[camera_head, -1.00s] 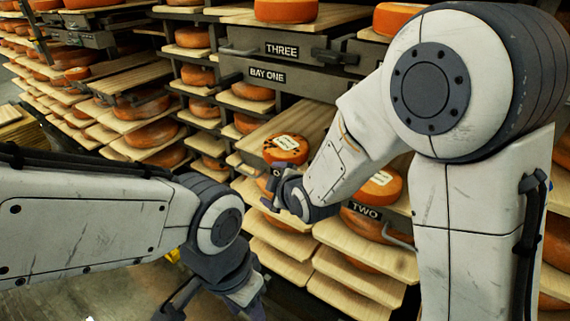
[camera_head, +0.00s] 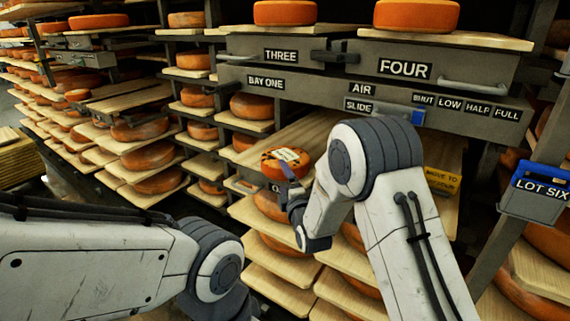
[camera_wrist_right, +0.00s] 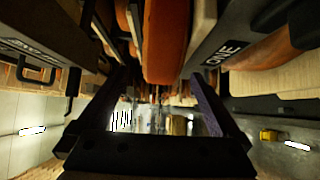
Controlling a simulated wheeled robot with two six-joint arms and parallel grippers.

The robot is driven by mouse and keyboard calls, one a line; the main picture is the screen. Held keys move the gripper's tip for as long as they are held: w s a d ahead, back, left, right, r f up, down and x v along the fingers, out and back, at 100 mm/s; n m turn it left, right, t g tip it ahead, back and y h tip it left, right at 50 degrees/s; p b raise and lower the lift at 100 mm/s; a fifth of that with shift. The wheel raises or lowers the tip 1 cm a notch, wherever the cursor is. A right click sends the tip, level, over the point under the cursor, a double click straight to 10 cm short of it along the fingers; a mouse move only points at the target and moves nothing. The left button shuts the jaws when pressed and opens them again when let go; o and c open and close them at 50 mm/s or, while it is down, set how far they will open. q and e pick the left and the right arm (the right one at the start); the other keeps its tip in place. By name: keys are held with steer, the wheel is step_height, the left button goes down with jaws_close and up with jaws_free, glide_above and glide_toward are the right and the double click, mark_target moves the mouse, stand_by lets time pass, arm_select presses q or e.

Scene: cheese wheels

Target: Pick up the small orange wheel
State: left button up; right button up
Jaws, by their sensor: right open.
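The small orange wheel (camera_head: 272,167) has a white label and dark marks on top. It sits on a wooden board in the open bay, left of centre in the head view. My right gripper (camera_head: 288,185) is at its near side, with a dark finger overlapping the wheel's front edge. In the right wrist view the gripper (camera_wrist_right: 160,95) is open, with its fingers wide apart. An orange wheel (camera_wrist_right: 165,42) shows between and beyond the fingers; whether it touches them I cannot tell. My left forearm and wrist show at lower left; the left fingers are out of frame.
A larger orange wheel (camera_head: 271,205) sits just below. Drawers marked THREE (camera_head: 281,56) and FOUR (camera_head: 405,68) are above, over a panel with a blue slider (camera_head: 418,117). A LOT SIX bin (camera_head: 540,190) hangs at right. Shelves of wheels fill the left.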

mark_target(281, 173)
steer(key=shift+x, duration=2.2)
steer(key=shift+f, duration=0.1)
jaws_close()
steer(key=shift+w+r, duration=0.1)
steer(key=shift+r, duration=0.2)
